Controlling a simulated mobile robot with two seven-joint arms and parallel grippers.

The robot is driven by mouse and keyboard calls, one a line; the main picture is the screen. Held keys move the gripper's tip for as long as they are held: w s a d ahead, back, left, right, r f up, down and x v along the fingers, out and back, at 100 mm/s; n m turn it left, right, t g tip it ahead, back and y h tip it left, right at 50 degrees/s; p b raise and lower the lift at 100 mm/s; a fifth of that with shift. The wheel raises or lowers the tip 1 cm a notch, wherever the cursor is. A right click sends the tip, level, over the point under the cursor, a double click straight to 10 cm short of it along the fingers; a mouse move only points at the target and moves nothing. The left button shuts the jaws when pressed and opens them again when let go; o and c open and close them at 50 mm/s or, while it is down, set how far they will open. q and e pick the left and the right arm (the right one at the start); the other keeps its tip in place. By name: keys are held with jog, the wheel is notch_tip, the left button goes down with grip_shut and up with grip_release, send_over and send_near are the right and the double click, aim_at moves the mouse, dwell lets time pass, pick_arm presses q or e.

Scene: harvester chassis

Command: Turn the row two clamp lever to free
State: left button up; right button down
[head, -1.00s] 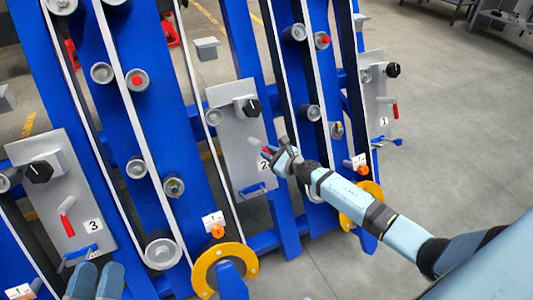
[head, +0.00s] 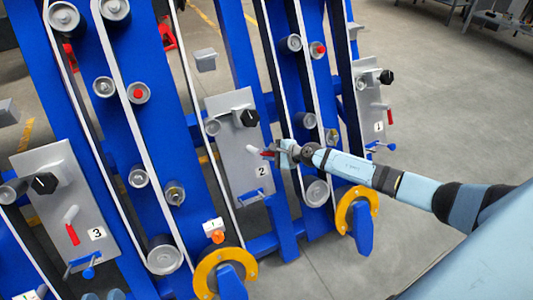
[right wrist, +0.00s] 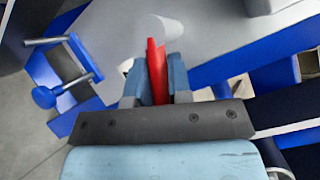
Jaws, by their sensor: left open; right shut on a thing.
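The row two clamp lever (head: 267,153) is red on a light grey hub (head: 252,149), on the grey panel marked 2 (head: 232,180). It points right and slightly down in the head view. My right gripper (head: 274,153) is shut on the lever's outer part. In the right wrist view the red lever (right wrist: 157,75) stands between the two blue-grey fingers (right wrist: 157,90), with the pale hub (right wrist: 160,28) beyond. My left gripper (head: 108,295) shows only as finger tips at the bottom edge, away from the panels.
Panel 3 (head: 50,170) has a red lever (head: 72,234) hanging down. Panel 1 (head: 370,85) has its own red lever (head: 390,117). Panel 2 also bears a black knob (head: 249,117) and a blue-handled latch (head: 254,198). Blue uprights, belts and rollers surround the panels. Open floor lies right.

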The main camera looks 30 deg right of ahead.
pick_arm(q)
jog(key=shift+s+a+f, duration=0.1)
jog(key=shift+s+f, duration=0.05)
jog(key=shift+f, duration=0.15)
pick_arm(e)
jog(key=c, duration=1.1)
grip_release()
pick_arm(q)
jog(key=shift+r, duration=0.2)
pick_arm(e)
jog(key=shift+o, duration=0.2)
pick_arm(q)
jog(key=shift+w+r, duration=0.1)
jog(key=shift+w, duration=0.15)
pick_arm(e)
jog(key=shift+s+r, duration=0.1)
jog(key=shift+s+d+r, duration=0.1)
jog(key=shift+s+d, duration=0.1)
jog(key=shift+s, duration=0.05)
pick_arm(q)
jog(key=shift+s+a+f+g+y+p, duration=0.15)
jog(key=shift+a+f+g+y+p, duration=0.15)
jog(key=shift+f, duration=0.25)
jog(key=shift+s+a+f+g+y+p, duration=0.1)
jog(key=shift+f+g+y+p, duration=0.1)
jog(key=shift+f+p, duration=0.25)
pick_arm(e)
jog(key=v, duration=1.3)
